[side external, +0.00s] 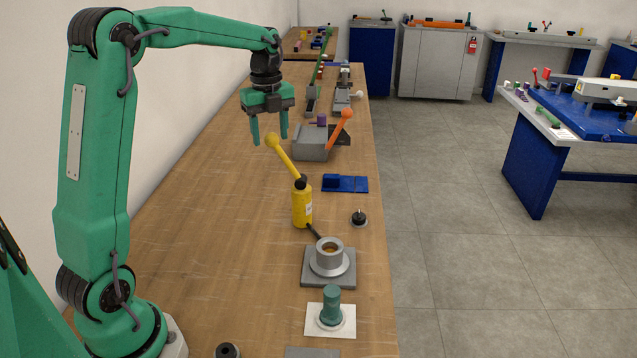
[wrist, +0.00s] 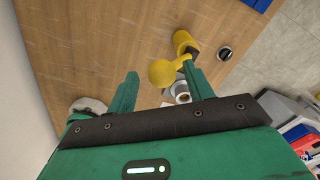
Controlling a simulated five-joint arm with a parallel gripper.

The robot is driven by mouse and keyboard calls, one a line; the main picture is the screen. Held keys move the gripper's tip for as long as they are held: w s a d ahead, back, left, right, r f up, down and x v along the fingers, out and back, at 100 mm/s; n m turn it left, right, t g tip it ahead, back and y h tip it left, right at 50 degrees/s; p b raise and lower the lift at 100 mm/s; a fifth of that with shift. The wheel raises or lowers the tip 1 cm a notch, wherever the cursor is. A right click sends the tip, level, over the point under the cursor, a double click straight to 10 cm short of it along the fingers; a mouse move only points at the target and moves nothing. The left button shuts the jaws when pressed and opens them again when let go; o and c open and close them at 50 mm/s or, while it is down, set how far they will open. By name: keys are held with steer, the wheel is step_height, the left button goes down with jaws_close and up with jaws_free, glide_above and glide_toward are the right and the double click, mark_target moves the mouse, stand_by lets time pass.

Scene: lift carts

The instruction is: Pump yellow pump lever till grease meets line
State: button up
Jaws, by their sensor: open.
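The yellow pump (side external: 302,206) stands upright on the wooden bench. Its yellow lever (side external: 287,160) slants up to the left and ends in a round knob (side external: 272,140). A hose runs from the pump to a grey round housing (side external: 329,257) on a square plate, with brownish grease inside; I cannot make out a line. My gripper (side external: 270,137) is open and points down near the knob. In the wrist view the lever knob (wrist: 162,73) shows between the fingers, closer to the right finger, and the gripper (wrist: 160,88) holds nothing. I cannot tell whether a finger touches the knob.
A blue block on a plate (side external: 345,183) and a small black knob (side external: 359,217) are right of the pump. A green cylinder (side external: 331,306) stands on a white square in front. A grey fixture with an orange lever (side external: 340,127) is behind.

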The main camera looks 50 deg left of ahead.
steer(key=shift+r, duration=2.55)
steer(key=shift+s, duration=0.1)
steer(key=shift+s+d+r+n, duration=0.3)
steer(key=shift+d+n, duration=0.1)
steer(key=shift+d, duration=0.15)
steer(key=s+d+f+n+t, duration=0.2)
steer(key=s+d+n, duration=0.6)
steer(key=s+n, duration=0.1)
steer(key=s+d+f+n+t, duration=0.2)
steer(key=s+d+n+t, duration=0.1)
steer(key=s+d+n, duration=0.5)
steer(key=shift+s+d+f+n+t, duration=0.2)
steer(key=shift+s+d+n+t, duration=0.1)
steer(key=shift+s+n, duration=1.15)
steer(key=shift+s, duration=0.1)
